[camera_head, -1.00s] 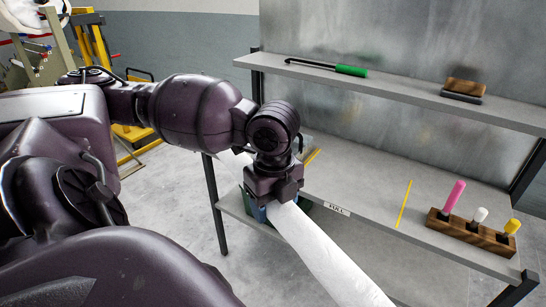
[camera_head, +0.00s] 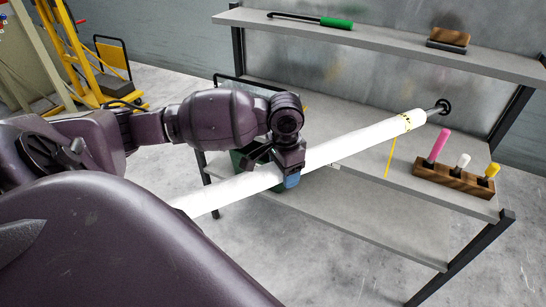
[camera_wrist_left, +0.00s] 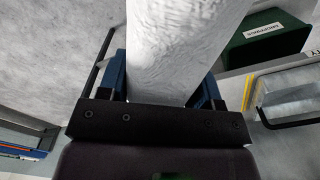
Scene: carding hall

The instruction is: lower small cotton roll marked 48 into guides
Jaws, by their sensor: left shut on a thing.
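A long white cotton roll (camera_head: 350,142) slants across the head view from lower left to upper right. I cannot make out the guides. My right gripper is not in view.
The grey bench (camera_head: 350,190) has a yellow stripe (camera_head: 390,157) and a wooden block (camera_head: 452,182) with pink, white and yellow pegs. A green-handled tool (camera_head: 336,23) and a brush (camera_head: 448,38) lie on the upper shelf (camera_head: 380,45). A green bin (camera_wrist_left: 266,40) stands below.

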